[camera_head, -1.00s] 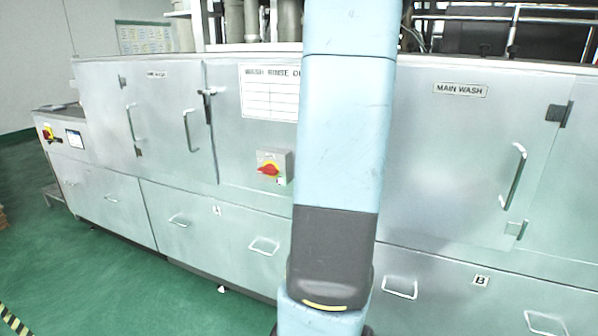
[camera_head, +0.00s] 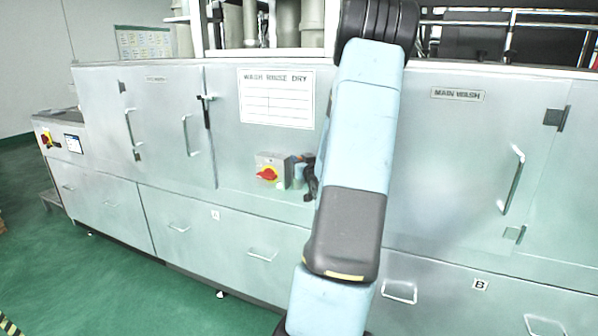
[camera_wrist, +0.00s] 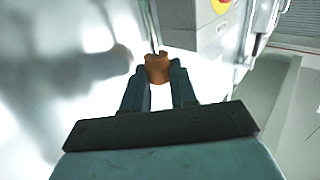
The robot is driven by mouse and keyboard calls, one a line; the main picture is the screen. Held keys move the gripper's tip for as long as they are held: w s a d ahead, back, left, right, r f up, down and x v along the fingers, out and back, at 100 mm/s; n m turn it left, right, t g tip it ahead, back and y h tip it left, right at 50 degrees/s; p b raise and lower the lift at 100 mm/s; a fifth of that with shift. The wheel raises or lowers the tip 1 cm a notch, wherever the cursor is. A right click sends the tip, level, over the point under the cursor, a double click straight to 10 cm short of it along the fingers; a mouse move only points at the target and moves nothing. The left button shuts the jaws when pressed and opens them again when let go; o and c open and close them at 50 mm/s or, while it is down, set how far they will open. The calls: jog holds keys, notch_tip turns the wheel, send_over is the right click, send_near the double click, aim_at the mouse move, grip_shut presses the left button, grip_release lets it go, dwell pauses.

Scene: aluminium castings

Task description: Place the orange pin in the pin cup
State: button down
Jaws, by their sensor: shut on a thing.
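The orange pin (camera_wrist: 157,68) shows in the wrist view between the tips of my gripper (camera_wrist: 158,82), which is shut on it. Only its orange-brown end stands out beyond the fingers. In the head view my arm crosses the middle of the picture, and the pin cannot be made out there. No pin cup can be made out in either view.
A long metal washing machine (camera_head: 450,160) fills the head view, with doors, drawers and bar handles. Green floor (camera_head: 90,270) lies clear at the left.

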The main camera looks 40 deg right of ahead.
jog(key=shift+w+d+f, duration=0.1)
jog(key=shift+w+f, duration=0.1)
jog(key=shift+f, duration=1.65)
jog(key=shift+f, duration=0.15)
jog(key=c, duration=1.2)
grip_release()
